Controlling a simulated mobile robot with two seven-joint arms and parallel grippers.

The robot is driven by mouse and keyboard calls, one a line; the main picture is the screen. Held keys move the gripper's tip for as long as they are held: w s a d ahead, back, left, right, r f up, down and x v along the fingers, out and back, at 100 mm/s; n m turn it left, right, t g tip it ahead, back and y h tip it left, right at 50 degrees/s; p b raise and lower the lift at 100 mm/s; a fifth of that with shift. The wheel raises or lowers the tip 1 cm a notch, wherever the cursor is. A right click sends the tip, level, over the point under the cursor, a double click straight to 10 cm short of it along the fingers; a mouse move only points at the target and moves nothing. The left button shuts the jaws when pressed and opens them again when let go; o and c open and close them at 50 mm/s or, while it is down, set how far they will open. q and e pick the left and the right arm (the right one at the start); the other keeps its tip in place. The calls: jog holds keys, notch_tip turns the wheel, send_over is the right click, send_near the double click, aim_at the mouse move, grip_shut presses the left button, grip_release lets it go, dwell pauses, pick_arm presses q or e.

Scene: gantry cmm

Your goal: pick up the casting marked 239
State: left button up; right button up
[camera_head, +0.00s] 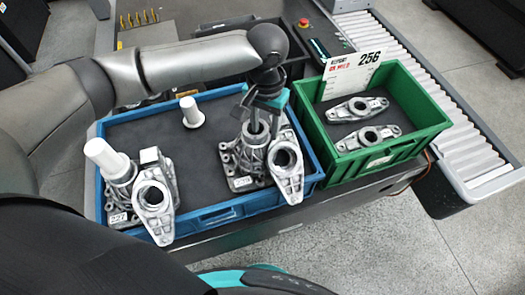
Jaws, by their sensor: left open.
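A grey metal casting (247,160) stands upright in the right half of the blue tray (205,216). Its small white label (243,182) is too small to read surely. Another grey casting (121,195) stands at the tray's front left, with a white cylinder on top; its label (118,217) seems to read 227. My left gripper (262,116) is open and points down at the top of the right casting. Its teal fingers are at or just above that casting's upright neck; I cannot tell whether they touch. My right gripper is not in view.
Flanged arm parts lean beside the right casting (287,170) and left casting (155,203). A white post (191,111) stands in the tray. A green crate (392,143) at right holds two flat flanged parts and a sign marked 256 (352,72). A roller conveyor (455,125) lies beyond.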

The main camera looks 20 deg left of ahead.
pick_arm(q)
jog(key=shift+f, duration=0.75)
grip_shut()
dwell(0.8)
jog(key=shift+w+r, duration=0.25)
